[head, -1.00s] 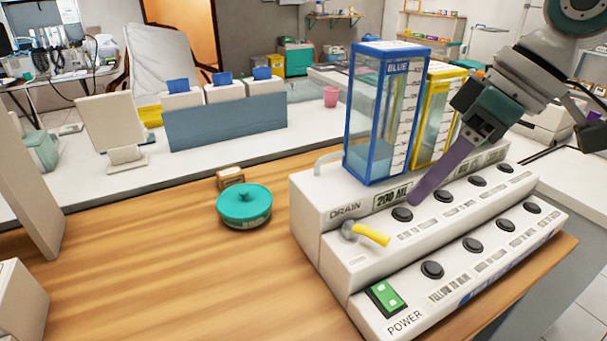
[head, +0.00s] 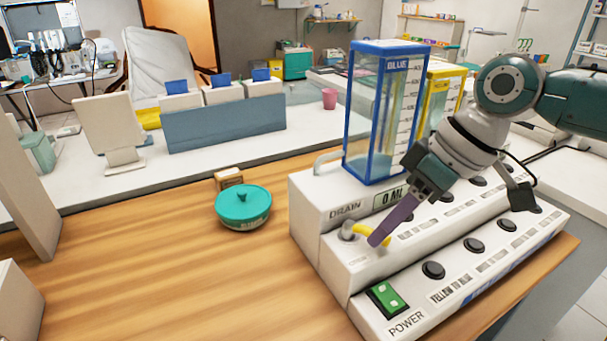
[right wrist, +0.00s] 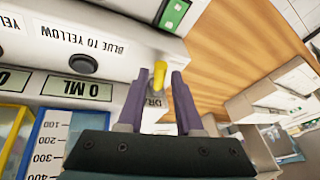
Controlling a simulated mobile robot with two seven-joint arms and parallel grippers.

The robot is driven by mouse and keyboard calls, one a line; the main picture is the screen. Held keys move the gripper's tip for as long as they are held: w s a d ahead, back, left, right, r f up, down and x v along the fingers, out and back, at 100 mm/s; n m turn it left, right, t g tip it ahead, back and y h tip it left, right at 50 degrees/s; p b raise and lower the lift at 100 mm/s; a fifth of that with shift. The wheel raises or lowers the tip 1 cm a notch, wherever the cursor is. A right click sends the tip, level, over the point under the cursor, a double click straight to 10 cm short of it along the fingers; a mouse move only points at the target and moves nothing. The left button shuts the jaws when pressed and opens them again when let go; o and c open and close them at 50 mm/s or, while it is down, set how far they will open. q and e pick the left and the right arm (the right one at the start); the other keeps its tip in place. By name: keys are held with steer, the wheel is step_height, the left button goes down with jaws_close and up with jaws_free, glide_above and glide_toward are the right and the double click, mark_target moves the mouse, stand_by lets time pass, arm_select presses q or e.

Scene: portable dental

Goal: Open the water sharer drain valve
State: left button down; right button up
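The water sharer (head: 306,205) is a white stepped machine on the wooden table. Its drain valve has a yellow handle (head: 385,239) on a grey knob (head: 347,229), below the word DRAIN. The display (head: 388,197) reads 0 ML. My right gripper (head: 376,240) reaches down from the right, its purple fingers at the handle and hiding part of it. In the right wrist view, the gripper (right wrist: 161,77) is open, with the yellow handle (right wrist: 159,70) between its fingertips. Whether a finger touches it, I cannot tell. My left gripper is not in view.
A blue-framed tank (head: 372,120) and a yellow-framed tank (head: 440,90) stand on the machine, close to my right arm. Black buttons (head: 433,270) and a green power switch (head: 388,297) are on its front steps. A teal lidded pot (head: 243,205) stands left on the table.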

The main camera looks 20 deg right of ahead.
steer(key=c, duration=0.5)
steer(key=shift+s+r+p, duration=0.1)
steer(key=shift+r+p, duration=0.05)
steer(key=shift+p, duration=0.25)
steer(key=m+p, duration=0.1)
steer(key=p, duration=0.1)
steer(key=a+m+p, duration=0.1)
steer(key=p, duration=0.2)
steer(key=a+m+t+h+p, duration=0.1)
steer(key=m+p, duration=0.1)
steer(key=shift+s+r, duration=0.15)
steer(key=shift+s, duration=0.15)
steer(key=shift+a+m+h+p, duration=0.1)
steer(key=shift+m+h+p, duration=0.2)
steer(key=shift+p, duration=0.05)
steer(key=shift+f, duration=0.3)
